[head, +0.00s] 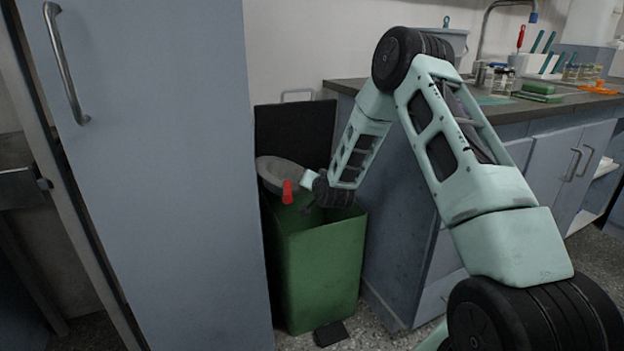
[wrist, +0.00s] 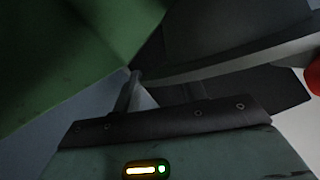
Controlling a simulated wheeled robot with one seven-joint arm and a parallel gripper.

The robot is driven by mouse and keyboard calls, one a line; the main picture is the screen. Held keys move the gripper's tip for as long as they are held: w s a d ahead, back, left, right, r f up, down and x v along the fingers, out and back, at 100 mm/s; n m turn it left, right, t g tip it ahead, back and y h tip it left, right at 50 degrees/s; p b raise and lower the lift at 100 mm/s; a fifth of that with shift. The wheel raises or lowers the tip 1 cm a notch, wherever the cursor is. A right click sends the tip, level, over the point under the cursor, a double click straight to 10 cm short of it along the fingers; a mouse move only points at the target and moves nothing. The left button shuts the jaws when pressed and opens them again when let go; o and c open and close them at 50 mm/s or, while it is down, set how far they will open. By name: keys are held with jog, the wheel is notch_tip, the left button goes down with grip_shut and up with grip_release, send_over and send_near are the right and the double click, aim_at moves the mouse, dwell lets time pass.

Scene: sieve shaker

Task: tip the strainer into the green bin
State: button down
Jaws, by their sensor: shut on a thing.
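The strainer (head: 278,170) is a grey bowl with a red part (head: 287,192) at its near side. It is held over the mouth of the green bin (head: 318,265), near its back left, and looks tilted. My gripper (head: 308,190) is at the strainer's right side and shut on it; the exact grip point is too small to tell. In the wrist view the bin's green wall (wrist: 60,55) fills the upper left. A grey curved band, probably the strainer's rim (wrist: 225,65), runs right from the fingers, with a red piece at the right edge. The strainer's contents are not visible.
The bin's dark lid (head: 290,130) stands open behind it, and a black pedal (head: 331,333) is at its foot. A tall blue-grey cabinet (head: 165,180) stands close on the left. A counter (head: 480,112) with bottles and tools is on the right.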

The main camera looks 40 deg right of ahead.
jog(key=shift+r+n, duration=0.3)
jog(key=shift+r, duration=0.15)
jog(key=shift+f, duration=0.15)
jog(key=p, duration=0.1)
jog(key=r+n+p, duration=0.1)
jog(key=shift+w+a+r+g+h+p, duration=0.1)
jog(key=shift+r+g+h+p, duration=0.2)
jog(key=shift+g+h+p, duration=0.1)
jog(key=shift+r+n+h+p, duration=0.3)
jog(key=shift+r+n+p, duration=0.05)
jog(key=shift+n+p, duration=0.3)
jog(key=shift+f+g, duration=0.1)
jog(key=shift+g, duration=0.2)
